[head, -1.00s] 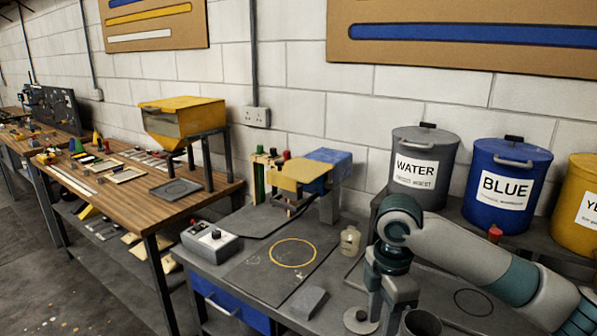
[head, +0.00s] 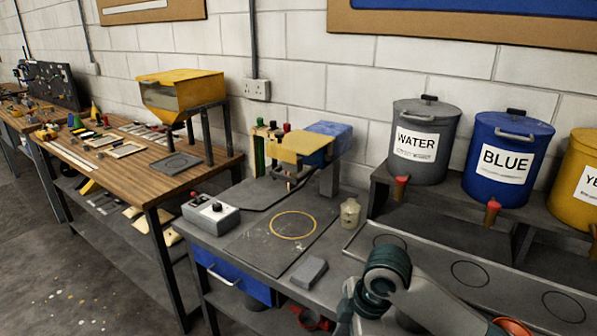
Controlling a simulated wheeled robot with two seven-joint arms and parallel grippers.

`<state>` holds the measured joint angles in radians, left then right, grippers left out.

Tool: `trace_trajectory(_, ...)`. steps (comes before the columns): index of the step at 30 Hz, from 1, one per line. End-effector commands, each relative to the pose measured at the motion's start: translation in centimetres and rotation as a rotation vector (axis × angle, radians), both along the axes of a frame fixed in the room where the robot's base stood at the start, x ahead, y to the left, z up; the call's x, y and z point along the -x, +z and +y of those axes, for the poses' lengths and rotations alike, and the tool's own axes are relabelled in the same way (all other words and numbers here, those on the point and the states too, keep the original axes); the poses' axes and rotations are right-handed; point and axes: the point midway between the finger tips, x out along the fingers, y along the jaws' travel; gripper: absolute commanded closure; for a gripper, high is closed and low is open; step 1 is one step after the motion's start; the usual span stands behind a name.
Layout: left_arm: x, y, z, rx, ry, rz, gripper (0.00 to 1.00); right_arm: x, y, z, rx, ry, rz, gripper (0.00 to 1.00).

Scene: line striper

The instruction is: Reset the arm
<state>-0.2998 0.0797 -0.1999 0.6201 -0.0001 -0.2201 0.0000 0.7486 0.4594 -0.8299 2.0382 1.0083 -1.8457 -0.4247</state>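My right arm (head: 404,300) comes in from the lower right. It is grey with dark teal joints, and its bent wrist joint (head: 388,262) is at the bottom of the head view, over the front of the grey bench. My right gripper (head: 347,313) hangs below the wrist at the bottom edge. Its fingertips are cut off or hidden, so I cannot tell whether it is open or holds anything. My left gripper is not in view.
A grey block (head: 309,272) and a small pale bottle (head: 350,212) stand near the arm. Behind are the grey WATER drum (head: 423,165), the blue BLUE drum (head: 505,185) and a yellow drum (head: 583,165). A control box (head: 211,214) is left. The yellow-ringed plate (head: 270,248) is clear.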

Motion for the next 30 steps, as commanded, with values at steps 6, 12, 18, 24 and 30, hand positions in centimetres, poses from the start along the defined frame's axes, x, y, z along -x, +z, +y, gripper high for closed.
trace_trajectory(6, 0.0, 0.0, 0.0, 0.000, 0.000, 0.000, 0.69, 3.2, -4.0, 2.1, -0.117, -0.154, 0.005, 0.59)
trace_trajectory(12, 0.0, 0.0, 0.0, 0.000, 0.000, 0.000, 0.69, 5.9, -6.9, 2.7, -0.201, -0.332, 0.010, 0.59)
trace_trajectory(18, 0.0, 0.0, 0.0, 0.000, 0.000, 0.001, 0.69, 8.8, -9.6, 1.7, -0.256, -0.539, 0.019, 0.59)
trace_trajectory(24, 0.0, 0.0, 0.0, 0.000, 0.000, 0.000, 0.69, 12.2, -12.2, -0.6, -0.276, -0.765, 0.027, 0.59)
trace_trajectory(30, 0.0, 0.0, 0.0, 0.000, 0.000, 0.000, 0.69, 16.5, -14.6, -4.3, -0.250, -1.001, 0.026, 0.59)
